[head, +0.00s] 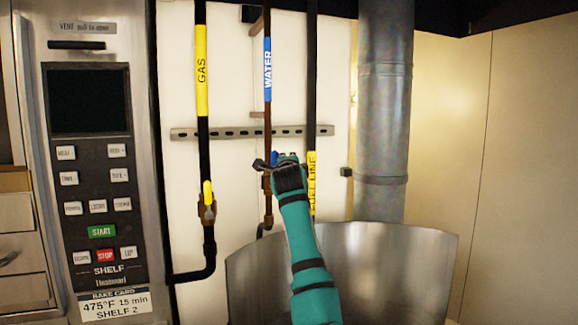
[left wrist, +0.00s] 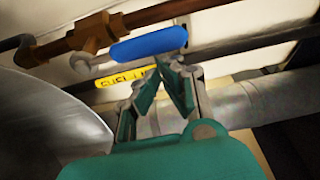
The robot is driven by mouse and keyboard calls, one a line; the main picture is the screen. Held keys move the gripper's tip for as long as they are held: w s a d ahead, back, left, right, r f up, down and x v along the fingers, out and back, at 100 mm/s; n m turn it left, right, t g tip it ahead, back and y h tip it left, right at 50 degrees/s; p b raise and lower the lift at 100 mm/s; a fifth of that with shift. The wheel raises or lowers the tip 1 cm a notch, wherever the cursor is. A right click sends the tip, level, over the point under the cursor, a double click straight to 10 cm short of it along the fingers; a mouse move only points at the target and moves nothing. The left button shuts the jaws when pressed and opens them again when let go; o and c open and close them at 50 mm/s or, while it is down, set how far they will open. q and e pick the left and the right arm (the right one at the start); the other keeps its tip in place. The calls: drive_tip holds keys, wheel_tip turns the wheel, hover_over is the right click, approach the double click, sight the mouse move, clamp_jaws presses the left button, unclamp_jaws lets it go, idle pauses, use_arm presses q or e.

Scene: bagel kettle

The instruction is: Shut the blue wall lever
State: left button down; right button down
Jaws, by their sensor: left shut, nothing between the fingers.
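The blue wall lever (left wrist: 150,45) shows in the left wrist view as a blue grip on a grey metal stem, beside a brass fitting (left wrist: 92,35) on the brown pipe. There it looks roughly in line with the pipe. In the head view only a small blue part of the lever (head: 275,157) shows on the water pipe (head: 268,118); my gripper hides the rest. My left gripper (left wrist: 172,64) is shut and empty, its fingertips close to the lever's right end in the wrist view. I cannot tell whether they touch. My right gripper is out of view.
A yellow-labelled fuel line (head: 312,165) stands close on the right. A large metal kettle (head: 400,255) is below. An oven control panel (head: 95,155) is at the left.

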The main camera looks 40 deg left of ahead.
sight(275, 161)
use_arm(q)
drive_tip(key=shift+s+a+n+y+b, duration=0.2)
drive_tip(key=shift+s+n+y+b, duration=0.1)
drive_tip(key=shift+n, duration=0.3)
drive_tip(key=n, duration=0.1)
drive_tip(key=s+a+n+b, duration=0.1)
drive_tip(key=s+n+y+b, duration=0.1)
drive_tip(key=n, duration=0.1)
drive_tip(key=shift+s+a+r, duration=0.15)
drive_tip(key=shift+s, duration=0.1)
drive_tip(key=s+a+f+n+g+y+b, duration=0.1)
drive_tip(key=s+a+f+n+y+b, duration=0.2)
drive_tip(key=n, duration=0.9)
drive_tip(key=s+f+y+b, duration=0.1)
drive_tip(key=s+b, duration=0.1)
drive_tip(key=shift+s+f+n+g, duration=0.2)
drive_tip(key=shift+s+n+g, duration=0.15)
drive_tip(key=shift+n+g, duration=0.05)
